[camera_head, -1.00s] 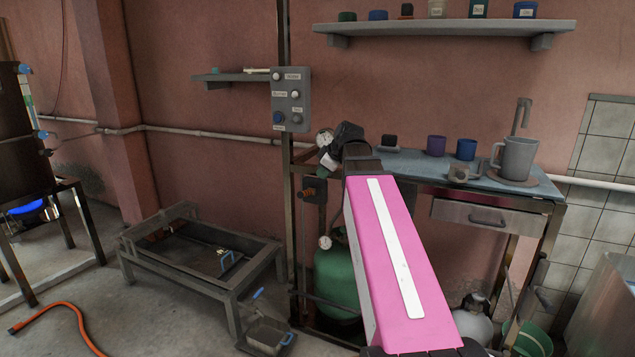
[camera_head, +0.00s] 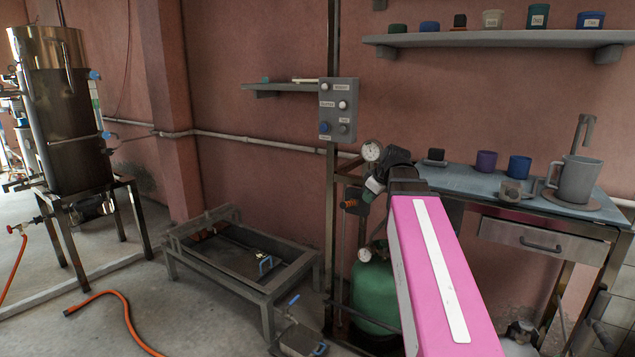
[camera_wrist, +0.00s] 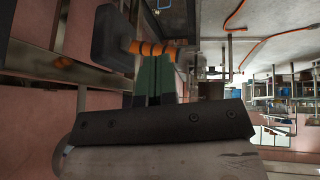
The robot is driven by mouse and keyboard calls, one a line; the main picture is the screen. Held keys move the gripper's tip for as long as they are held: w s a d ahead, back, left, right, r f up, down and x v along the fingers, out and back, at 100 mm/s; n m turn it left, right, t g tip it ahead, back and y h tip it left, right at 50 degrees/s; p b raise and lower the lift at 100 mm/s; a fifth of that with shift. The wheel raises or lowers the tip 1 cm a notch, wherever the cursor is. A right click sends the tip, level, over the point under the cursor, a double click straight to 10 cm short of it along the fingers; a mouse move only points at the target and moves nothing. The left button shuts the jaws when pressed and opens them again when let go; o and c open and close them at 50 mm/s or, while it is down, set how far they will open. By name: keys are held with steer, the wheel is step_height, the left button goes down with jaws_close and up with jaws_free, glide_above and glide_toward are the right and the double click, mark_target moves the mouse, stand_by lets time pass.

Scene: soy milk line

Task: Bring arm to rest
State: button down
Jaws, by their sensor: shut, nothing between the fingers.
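My arm, with its pink link (camera_head: 436,270), reaches forward from the lower right in the head view. Its dark wrist is bent in front of the worktable's left end. My gripper (camera_head: 368,195) shows small there, tilted down and left, close to the pipes and a gauge. In the wrist view, the green fingers of my gripper (camera_wrist: 154,76) are together with nothing held. An orange-banded part (camera_wrist: 152,48) shows just past the fingertips; whether they touch it I cannot tell.
The worktable (camera_head: 455,180) holds cups and a grey mug (camera_head: 577,180). A control panel (camera_head: 338,109) is on a post left of the arm. A green gas cylinder (camera_head: 375,295) stands below. A low metal frame (camera_head: 190,262) and steel tank (camera_head: 65,120) stand left.

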steer(key=s+a+f+m+g+h, duration=0.1)
steer(key=s+f+m, duration=0.2)
steer(key=f, duration=0.8)
steer(key=s+a+f+m+g+h, duration=0.1)
steer(key=s+f+m+g, duration=0.1)
steer(key=s+f, duration=0.5)
steer(key=s+a+f+m+g+h, duration=0.1)
steer(key=s+f+m, duration=0.4)
steer(key=f, duration=1.1)
steer(key=shift+a+f+g+h, duration=0.2)
steer(key=shift+a+g+h, duration=0.1)
steer(key=shift+g, duration=0.4)
steer(key=shift+d, duration=0.15)
stand_by(0.3)
